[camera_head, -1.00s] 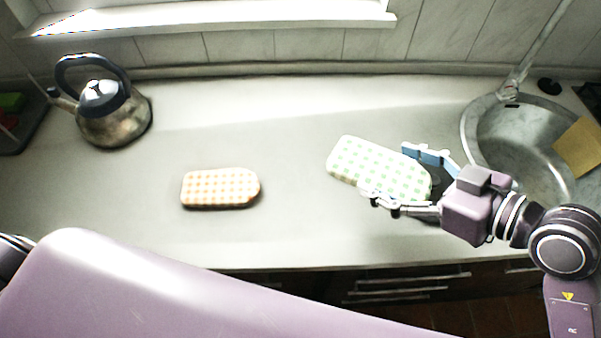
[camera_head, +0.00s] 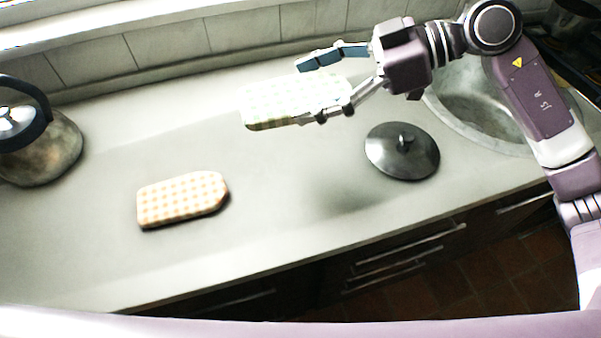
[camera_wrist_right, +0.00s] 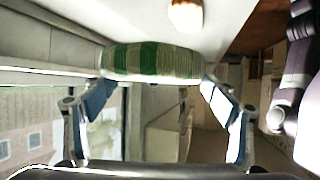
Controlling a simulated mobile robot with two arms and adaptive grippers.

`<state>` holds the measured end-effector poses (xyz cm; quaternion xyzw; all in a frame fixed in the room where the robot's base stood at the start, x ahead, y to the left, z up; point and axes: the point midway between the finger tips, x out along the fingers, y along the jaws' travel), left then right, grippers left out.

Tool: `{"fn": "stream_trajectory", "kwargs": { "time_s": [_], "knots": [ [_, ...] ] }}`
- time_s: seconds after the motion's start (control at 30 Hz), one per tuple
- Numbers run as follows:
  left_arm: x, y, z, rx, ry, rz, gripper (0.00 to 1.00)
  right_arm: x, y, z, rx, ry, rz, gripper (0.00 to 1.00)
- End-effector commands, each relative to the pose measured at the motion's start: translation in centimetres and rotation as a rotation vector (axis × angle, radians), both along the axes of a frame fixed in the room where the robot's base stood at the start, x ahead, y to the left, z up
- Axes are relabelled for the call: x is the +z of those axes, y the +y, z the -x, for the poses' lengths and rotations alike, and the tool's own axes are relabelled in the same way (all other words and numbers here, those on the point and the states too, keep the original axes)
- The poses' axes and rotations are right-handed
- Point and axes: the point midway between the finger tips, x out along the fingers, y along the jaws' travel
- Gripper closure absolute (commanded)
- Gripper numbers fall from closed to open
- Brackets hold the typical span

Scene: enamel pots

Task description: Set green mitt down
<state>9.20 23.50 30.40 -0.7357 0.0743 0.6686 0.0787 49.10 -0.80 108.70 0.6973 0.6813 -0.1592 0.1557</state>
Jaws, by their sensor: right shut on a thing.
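The green-checked mitt (camera_head: 285,98) is in the grip of my right gripper (camera_head: 325,88), whose fingers lie along its two sides. In the head view the mitt appears above the back part of the counter; its exact height is hard to tell. In the right wrist view the mitt (camera_wrist_right: 155,61) shows edge-on, spanning the space between the two blue-padded fingertips (camera_wrist_right: 152,95). My left gripper is not in view.
An orange-checked mitt (camera_head: 183,198) lies on the counter (camera_head: 290,215). A dark pot lid (camera_head: 402,152) lies right of centre, near the sink (camera_head: 478,118). A kettle (camera_head: 40,150) stands at the left. The counter between orange mitt and lid is clear.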

Motion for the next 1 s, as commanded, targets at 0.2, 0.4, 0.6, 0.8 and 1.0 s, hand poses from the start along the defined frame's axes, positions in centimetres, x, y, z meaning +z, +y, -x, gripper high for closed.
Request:
{"fn": "stream_trajectory", "kwargs": {
  "time_s": [0.2,0.4,0.6,0.8,1.0],
  "knots": [
    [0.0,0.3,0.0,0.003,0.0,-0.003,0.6,-5.0,0.0,0.1,0.0,0.011,0.0,0.46],
    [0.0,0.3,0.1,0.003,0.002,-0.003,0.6,-10.4,0.0,0.1,-0.001,0.008,-0.001,0.46],
    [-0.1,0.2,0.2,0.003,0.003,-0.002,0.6,-14.2,0.0,0.1,0.0,0.004,0.0,0.46],
    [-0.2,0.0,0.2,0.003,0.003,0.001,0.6,-15.9,0.0,0.0,0.0,0.003,0.0,0.46],
    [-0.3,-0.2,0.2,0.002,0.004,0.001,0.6,-18.9,0.1,0.1,-0.001,0.004,-0.001,0.46]
  ]
}}
